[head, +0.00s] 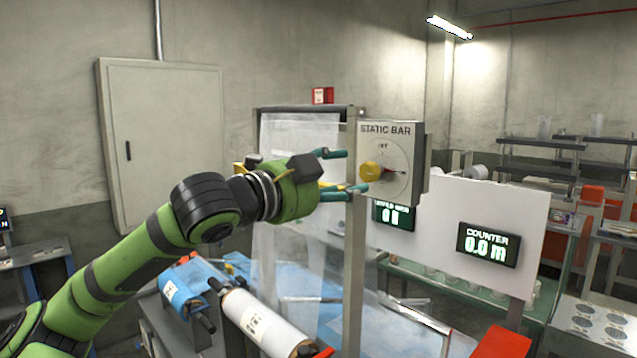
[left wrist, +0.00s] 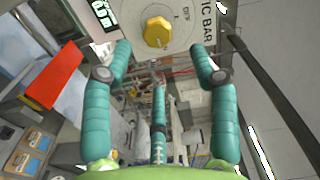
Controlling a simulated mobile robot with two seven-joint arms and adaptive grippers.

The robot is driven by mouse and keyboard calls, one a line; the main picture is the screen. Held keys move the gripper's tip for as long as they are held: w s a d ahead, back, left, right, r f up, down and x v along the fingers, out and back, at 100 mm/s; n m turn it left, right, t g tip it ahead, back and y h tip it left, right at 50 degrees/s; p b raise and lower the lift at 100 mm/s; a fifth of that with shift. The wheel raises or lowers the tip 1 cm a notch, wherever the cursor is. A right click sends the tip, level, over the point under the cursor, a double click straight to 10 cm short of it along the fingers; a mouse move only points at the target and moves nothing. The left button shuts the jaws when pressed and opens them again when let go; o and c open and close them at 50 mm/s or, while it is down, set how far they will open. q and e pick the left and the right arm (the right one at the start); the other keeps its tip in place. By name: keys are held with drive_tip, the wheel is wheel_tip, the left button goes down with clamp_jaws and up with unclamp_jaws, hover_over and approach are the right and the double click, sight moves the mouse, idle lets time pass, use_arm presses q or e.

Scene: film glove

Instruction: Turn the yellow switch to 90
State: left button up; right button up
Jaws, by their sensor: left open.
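The yellow switch (head: 371,171) is a round knob on the front of a grey box labelled STATIC BAR (head: 388,145). A dial with OFF marked on it surrounds the knob, and a thin red pointer mark shows to its right. My left gripper (head: 346,172) is open just left of the knob, its teal fingers spread above and below it. In the left wrist view the knob (left wrist: 157,32) lies ahead, between and beyond the fingertips, apart from them. Nothing is between the fingers. My right gripper is in neither view.
The box sits on a grey metal post (head: 354,270). A white panel with a COUNTER display (head: 488,245) reading 0.0 m stands to the right. A film roll (head: 262,322) and a blue roll (head: 186,290) lie below my left arm. A red box (head: 503,342) is at front right.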

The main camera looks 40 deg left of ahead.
use_arm(q)
drive_tip(key=shift+s+a, duration=0.15)
drive_tip(key=shift+s, duration=0.85)
drive_tip(key=shift+s+a, duration=0.15)
drive_tip(key=shift+s, duration=0.8)
